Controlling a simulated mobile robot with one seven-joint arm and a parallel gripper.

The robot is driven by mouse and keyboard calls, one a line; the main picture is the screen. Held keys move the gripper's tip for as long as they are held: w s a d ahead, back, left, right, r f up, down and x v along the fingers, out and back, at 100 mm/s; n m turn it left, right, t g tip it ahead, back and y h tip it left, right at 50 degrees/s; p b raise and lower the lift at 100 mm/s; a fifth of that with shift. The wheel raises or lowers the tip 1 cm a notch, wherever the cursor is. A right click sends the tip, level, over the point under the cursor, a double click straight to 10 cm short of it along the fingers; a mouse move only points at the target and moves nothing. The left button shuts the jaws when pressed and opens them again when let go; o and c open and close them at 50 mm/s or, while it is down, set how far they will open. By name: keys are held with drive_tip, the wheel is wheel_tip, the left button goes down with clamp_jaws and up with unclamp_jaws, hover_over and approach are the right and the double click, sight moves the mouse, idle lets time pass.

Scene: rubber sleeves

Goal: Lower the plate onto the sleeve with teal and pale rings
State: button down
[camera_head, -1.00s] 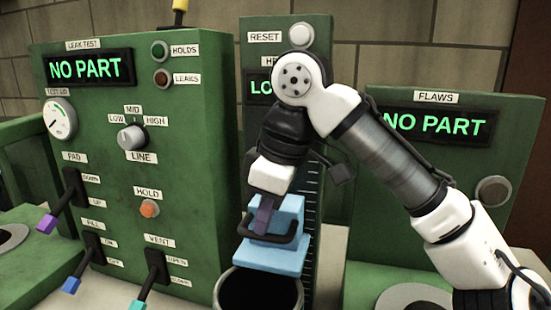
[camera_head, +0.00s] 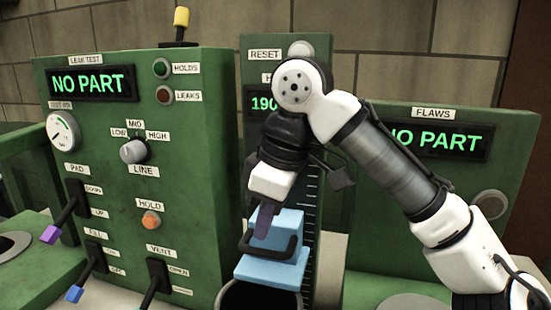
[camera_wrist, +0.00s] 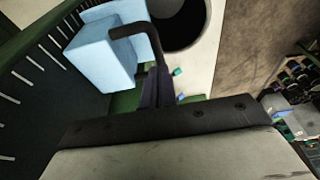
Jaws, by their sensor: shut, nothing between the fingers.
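The light blue plate (camera_head: 272,268) is a stepped block with a dark bar handle (camera_head: 283,254). It stands at the ruled column and shows in the wrist view (camera_wrist: 103,55). Below it in the head view is a round part with a dark mouth (camera_head: 257,297), cut off by the frame's bottom; its outer rings are out of sight. The dark mouth also shows in the wrist view (camera_wrist: 182,20). My gripper (camera_head: 263,228) is shut and empty, its fingers at the handle. I cannot tell whether they touch the bar.
The green leak test panel (camera_head: 130,190) with levers and a "NO PART" display stands left. The ruled scale (camera_head: 312,225) rises behind the plate, with a height display (camera_head: 263,103) reading "190". The green flaws panel (camera_head: 420,210) stands right, also reading "NO PART".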

drive_tip(key=p+v, duration=0.2)
drive_tip(key=p, duration=0.1)
drive_tip(key=a+p+v, duration=0.1)
drive_tip(key=p+v, duration=0.1)
drive_tip(key=v, duration=0.1)
drive_tip(key=shift+w+r+p, duration=0.15)
drive_tip(key=shift+r+p, duration=0.25)
